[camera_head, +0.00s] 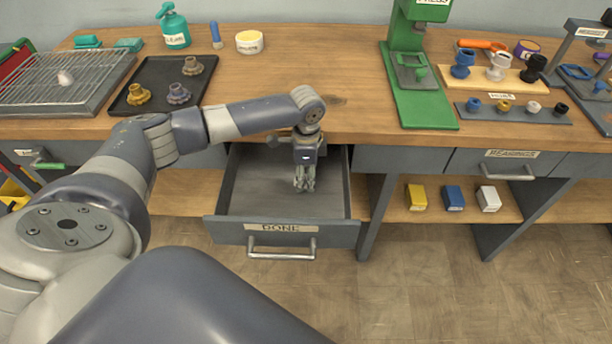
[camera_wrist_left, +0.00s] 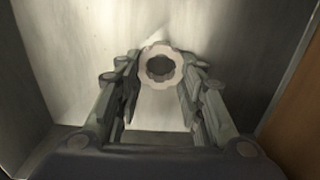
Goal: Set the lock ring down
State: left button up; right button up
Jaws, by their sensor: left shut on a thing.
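My left gripper (camera_head: 304,184) points down inside the open drawer (camera_head: 242,190) labelled DONE. In the left wrist view the left gripper (camera_wrist_left: 160,75) is shut on a pale, scalloped lock ring (camera_wrist_left: 160,50) with a dark round hole. The ring sits between the fingertips, with the grey drawer floor behind it. I cannot tell whether it touches the floor. In the head view the fingers hide most of the ring. My right gripper is not in view.
The drawer front (camera_head: 285,235) and side walls surround the left gripper. The wooden bench top (camera_head: 340,85) lies behind it. A black tray (camera_head: 150,75) with several knobbed parts is at left, a green press (camera_head: 415,80) at right. The drawer floor around the gripper looks clear.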

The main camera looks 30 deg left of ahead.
pick_arm(q)
jog(key=shift+f, duration=0.2)
jog(key=o, duration=0.8)
jog(key=shift+f, duration=0.15)
notch_tip(320, 180, up, 12)
jog(key=shift+r, duration=0.2)
